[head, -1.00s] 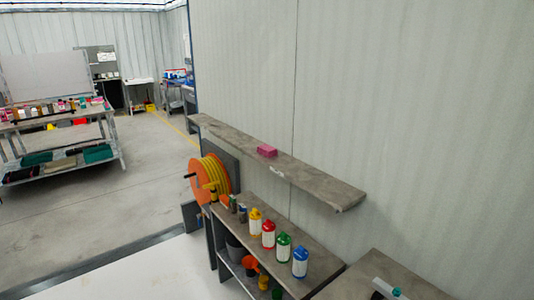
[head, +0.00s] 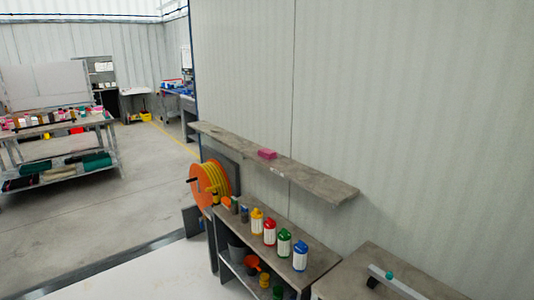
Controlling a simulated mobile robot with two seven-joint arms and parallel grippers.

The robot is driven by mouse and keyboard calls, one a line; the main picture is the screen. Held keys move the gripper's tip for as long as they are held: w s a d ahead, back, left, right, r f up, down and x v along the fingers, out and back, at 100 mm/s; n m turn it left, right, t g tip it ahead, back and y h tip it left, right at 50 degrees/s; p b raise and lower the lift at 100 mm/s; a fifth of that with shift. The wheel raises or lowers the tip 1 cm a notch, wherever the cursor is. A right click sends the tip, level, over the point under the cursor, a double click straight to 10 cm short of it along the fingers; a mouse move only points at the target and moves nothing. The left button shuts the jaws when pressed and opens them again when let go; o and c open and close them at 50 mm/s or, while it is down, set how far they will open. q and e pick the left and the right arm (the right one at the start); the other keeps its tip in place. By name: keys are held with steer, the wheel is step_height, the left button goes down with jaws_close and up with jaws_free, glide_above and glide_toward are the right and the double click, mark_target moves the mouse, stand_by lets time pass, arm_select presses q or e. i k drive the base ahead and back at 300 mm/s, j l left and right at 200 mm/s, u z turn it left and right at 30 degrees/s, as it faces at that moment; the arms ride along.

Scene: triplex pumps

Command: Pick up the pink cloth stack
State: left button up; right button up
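The pink cloth stack (head: 267,154) is a small pink block lying on the long grey wall shelf (head: 315,183), left of the shelf's middle. A small white label shows on the shelf's front edge just below it. Neither of my grippers shows in the head view, so their place relative to the stack cannot be seen.
Below the shelf, a bench (head: 318,257) holds yellow, red, green and blue bottles. An orange hose reel (head: 209,184) stands at its left end. Another grey table (head: 360,260) is at lower right. A loaded workbench (head: 60,127) stands far left, with open floor (head: 140,200) between.

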mark_target(269, 155)
steer(key=i+j+z, duration=0.1)
steer(key=i+j, duration=0.55)
steer(key=i+j+z, duration=0.15)
steer(key=i+j, duration=0.15)
steer(key=j, duration=0.15)
steer(key=i+j+z, duration=0.1)
steer(key=i+j, duration=0.45)
steer(key=j, duration=0.25)
steer(key=i+j+z, duration=0.15)
steer(key=i+j, duration=0.15)
steer(key=j, duration=0.15)
